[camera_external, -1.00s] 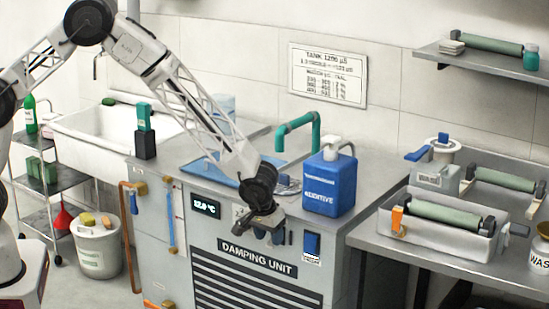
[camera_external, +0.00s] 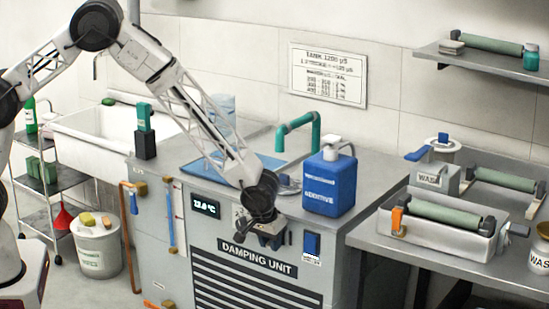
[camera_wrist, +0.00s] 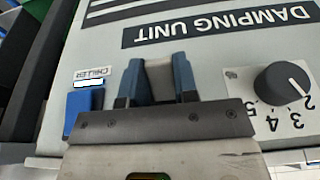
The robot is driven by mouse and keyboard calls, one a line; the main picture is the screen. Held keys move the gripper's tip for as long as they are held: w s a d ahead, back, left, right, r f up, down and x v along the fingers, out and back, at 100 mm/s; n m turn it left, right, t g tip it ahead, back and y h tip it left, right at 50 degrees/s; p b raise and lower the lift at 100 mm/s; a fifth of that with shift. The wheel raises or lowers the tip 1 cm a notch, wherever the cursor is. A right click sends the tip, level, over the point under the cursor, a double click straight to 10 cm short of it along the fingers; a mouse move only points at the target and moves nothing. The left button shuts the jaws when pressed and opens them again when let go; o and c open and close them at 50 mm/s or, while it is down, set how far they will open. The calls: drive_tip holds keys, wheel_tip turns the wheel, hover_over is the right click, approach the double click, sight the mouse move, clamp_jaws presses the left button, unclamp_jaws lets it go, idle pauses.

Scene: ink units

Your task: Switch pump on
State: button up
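The damping unit (camera_external: 205,262) is a grey cabinet with a control panel on its front. My gripper (camera_wrist: 159,72) has two blue fingers standing apart, pointing at this panel. A plain grey block (camera_wrist: 159,80) shows between the fingers; its label is hidden, and I cannot tell whether the fingers touch it. In the external view my gripper (camera_external: 268,238) covers this part of the panel, above the "DAMPING UNIT" plate. A blue switch (camera_wrist: 84,110) labelled "CHILLER" sits beside the fingers; it also shows in the external view (camera_external: 312,244). No pump label is readable.
A black numbered dial (camera_wrist: 283,88) is on the other side of the fingers in the wrist view. A display (camera_external: 204,205) reads about 12 °C. A blue additive jug (camera_external: 328,188), a teal pipe (camera_external: 315,135) and a blue tray (camera_external: 262,160) are on top of the unit.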

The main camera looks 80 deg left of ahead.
drive_tip(key=shift+r, duration=2.65)
idle(0.6)
drive_tip(key=o, duration=0.7)
drive_tip(key=shift+c, duration=0.2)
drive_tip(key=s+v, duration=0.1)
drive_tip(key=v, duration=0.6)
drive_tip(key=shift+d, duration=0.45)
idle(0.5)
